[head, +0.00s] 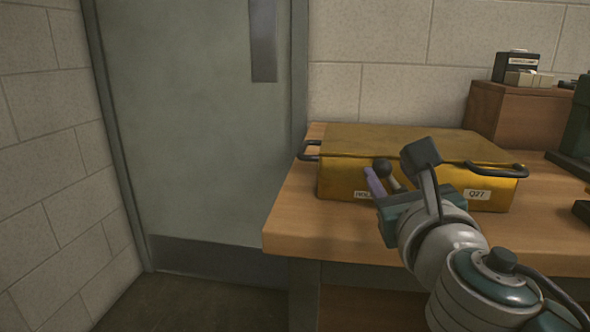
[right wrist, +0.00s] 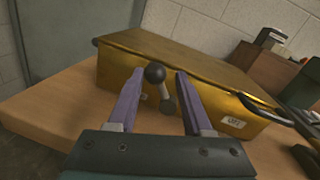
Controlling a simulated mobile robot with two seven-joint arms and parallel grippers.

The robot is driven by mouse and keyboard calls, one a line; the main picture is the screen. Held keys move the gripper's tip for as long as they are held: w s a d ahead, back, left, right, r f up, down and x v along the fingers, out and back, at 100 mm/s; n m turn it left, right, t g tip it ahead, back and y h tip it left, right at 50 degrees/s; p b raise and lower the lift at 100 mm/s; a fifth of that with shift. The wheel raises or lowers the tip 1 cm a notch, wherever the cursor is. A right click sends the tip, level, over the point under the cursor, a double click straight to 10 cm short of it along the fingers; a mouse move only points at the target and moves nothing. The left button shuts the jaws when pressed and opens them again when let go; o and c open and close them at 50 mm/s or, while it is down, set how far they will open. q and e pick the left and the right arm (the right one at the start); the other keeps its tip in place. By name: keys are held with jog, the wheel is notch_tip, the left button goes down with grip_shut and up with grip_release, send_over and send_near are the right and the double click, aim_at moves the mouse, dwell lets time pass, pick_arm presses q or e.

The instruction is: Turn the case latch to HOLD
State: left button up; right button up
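The yellow case (head: 420,145) lies on the wooden bench. On its front is the latch, a short grey lever with a dark ball knob (head: 381,165). The lever leans a little left of upright. My right gripper (head: 384,180) is at the case's front, around the latch. In the right wrist view its purple fingers (right wrist: 160,76) are apart, with the ball knob (right wrist: 155,74) between them, nearer the left finger; no grip shows. A label (head: 362,195) left of the latch is partly hidden and seems to start "HOL". My left gripper is out of view.
Another white label (head: 477,194), too small to read surely, is on the case's right front. Dark handles (head: 498,170) stick out at the case's ends. A wooden box (head: 520,112) stands behind on the right. A grey door (head: 195,130) is at left. The bench's left front is clear.

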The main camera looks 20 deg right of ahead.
grip_shut()
jog(key=shift+w+a+n+p, duration=0.1)
jog(key=shift+n+p, duration=0.3)
jog(key=shift+p, duration=0.7)
jog(key=shift+a+f+n+p, duration=0.1)
jog(key=shift+f+n+p, duration=0.2)
jog(key=shift+n, duration=0.1)
jog(key=shift+c, duration=0.9)
grip_release()
jog(key=o, duration=0.5)
jog(key=shift+c, duration=0.2)
